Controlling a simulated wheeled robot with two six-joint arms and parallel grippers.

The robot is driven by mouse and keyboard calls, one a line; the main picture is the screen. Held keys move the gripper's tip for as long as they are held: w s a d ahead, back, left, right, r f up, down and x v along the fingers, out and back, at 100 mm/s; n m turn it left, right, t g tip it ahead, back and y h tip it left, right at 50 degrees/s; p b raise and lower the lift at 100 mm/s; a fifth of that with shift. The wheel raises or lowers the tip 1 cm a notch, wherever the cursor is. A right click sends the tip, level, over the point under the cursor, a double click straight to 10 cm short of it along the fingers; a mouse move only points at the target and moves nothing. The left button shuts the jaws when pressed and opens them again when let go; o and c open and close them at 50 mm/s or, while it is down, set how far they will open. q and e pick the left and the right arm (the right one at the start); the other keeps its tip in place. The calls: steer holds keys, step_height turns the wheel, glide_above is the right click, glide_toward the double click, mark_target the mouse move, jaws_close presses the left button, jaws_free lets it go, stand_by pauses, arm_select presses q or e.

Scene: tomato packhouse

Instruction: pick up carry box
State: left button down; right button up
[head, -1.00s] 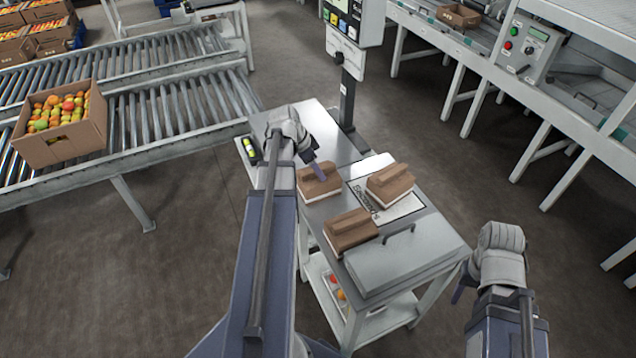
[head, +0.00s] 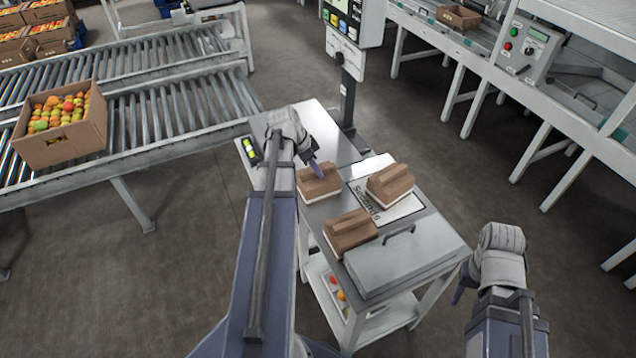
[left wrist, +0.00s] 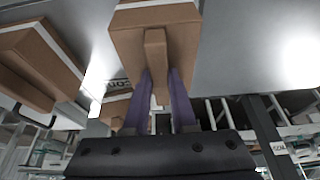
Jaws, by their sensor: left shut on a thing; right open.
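Three brown boxes with a raised grip bar on top and a white base are on the cart; which the task calls the carry box is not marked. My left gripper (head: 316,168) is at the back-left box (head: 318,186). In the left wrist view its purple fingers (left wrist: 160,78) are shut on the bar of that box (left wrist: 187,40). Whether the box touches the cart top I cannot tell. The other boxes are at the right (head: 390,184) and front (head: 350,231). My right gripper (head: 461,287) is open, right of the cart, its fingers partly hidden.
The steel cart (head: 438,233) has a lettered white plate (head: 402,211) and a grey lid with a handle (head: 385,272). A roller conveyor (head: 170,105) with a carton of tomatoes (head: 60,148) is at left. A post with a control panel stands behind the cart. Floor is clear at right.

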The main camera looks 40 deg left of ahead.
arm_select(q)
step_height(320, 180, up, 10)
steer(key=p, duration=1)
steer(key=shift+r, duration=0.2)
arm_select(e)
step_height(320, 180, up, 10)
steer(key=shift+r, duration=0.15)
arm_select(q)
steer(key=shift+s+f, duration=0.1)
arm_select(e)
steer(key=shift+s, duration=0.1)
